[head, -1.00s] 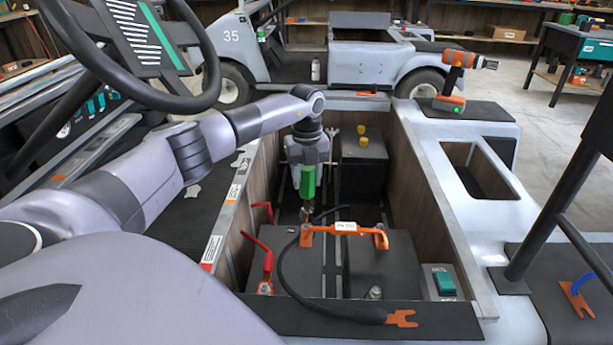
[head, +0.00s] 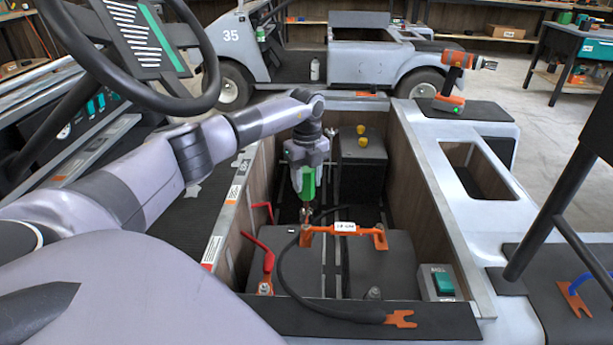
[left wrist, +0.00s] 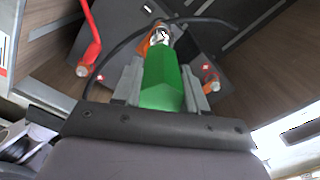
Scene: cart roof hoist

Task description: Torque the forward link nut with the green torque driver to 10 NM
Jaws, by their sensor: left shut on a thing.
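My left gripper (head: 308,182) is shut on the green torque driver (head: 307,184) and points down into the battery bay. The driver also shows between the fingers in the left wrist view (left wrist: 162,82). Its metal tip (left wrist: 160,38) is at the left end of the orange link bar (head: 318,231) in the picture. Whether the tip sits on the nut is too small to tell. The torque reading is not legible. My right gripper is not in view.
A black cable (head: 290,285) curves over the batteries to an orange fork-shaped end (head: 401,319). A green-topped switch box (head: 443,284) is at the right. An orange drill (head: 455,75) stands on the right ledge.

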